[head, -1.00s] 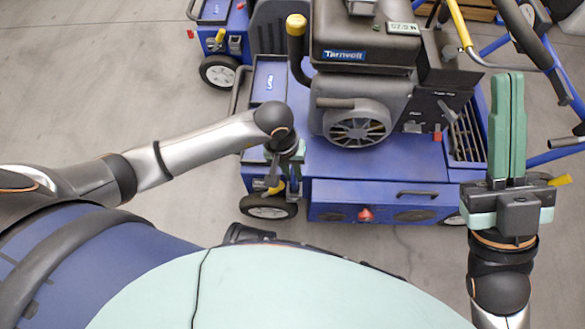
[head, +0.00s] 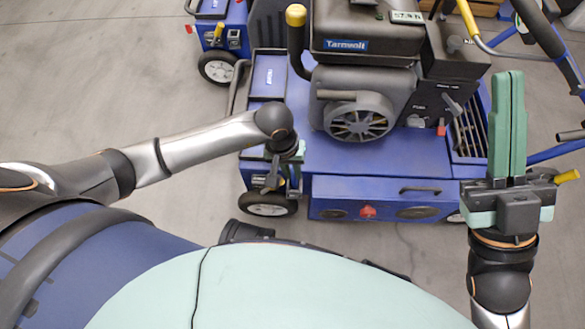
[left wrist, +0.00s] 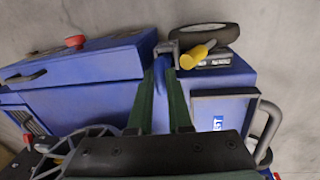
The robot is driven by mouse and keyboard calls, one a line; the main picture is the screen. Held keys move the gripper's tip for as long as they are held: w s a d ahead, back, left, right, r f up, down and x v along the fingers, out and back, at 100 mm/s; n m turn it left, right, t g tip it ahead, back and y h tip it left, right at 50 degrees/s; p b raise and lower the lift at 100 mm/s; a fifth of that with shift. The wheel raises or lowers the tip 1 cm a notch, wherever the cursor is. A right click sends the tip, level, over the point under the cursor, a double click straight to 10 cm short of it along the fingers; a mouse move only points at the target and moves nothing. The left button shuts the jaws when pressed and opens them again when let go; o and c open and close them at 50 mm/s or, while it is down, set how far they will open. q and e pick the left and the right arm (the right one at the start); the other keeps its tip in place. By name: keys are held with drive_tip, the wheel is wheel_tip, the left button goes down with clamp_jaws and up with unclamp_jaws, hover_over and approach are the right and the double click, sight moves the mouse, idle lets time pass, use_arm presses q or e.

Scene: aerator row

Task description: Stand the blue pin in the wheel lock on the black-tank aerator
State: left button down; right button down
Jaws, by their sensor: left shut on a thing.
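The black-tank aerator (head: 385,164) has a blue deck with a black engine and tank (head: 364,31) on top. My left gripper (head: 283,172) is at its front left corner, above the front wheel (head: 268,204). In the left wrist view its fingers (left wrist: 164,72) close in beside the grey metal bracket of the wheel lock (left wrist: 167,48). A yellow grip (left wrist: 197,56) stands beside them. My right gripper (head: 508,76) is shut and empty, pointing up.
A blue front drawer with a red knob (head: 368,211) lies right of my left gripper. Another blue aerator (head: 224,36) stands behind at the left. Blue handlebar tubes (head: 550,155) rise at the right. The grey floor at left is clear.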

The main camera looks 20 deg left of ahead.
use_arm(q)
drive_tip(key=shift+f+b, duration=0.3)
drive_tip(key=shift+f, duration=0.25)
drive_tip(key=c, duration=0.8)
unclamp_jaws()
drive_tip(key=shift+o, duration=0.2)
drive_tip(key=shift+a, duration=0.1)
wheel_tip(320, 180, up, 12)
drive_tip(key=a+p, duration=0.1)
drive_tip(key=p, duration=0.4)
drive_tip(key=shift+s+a+r, duration=0.2)
drive_tip(key=shift+a+r, duration=0.05)
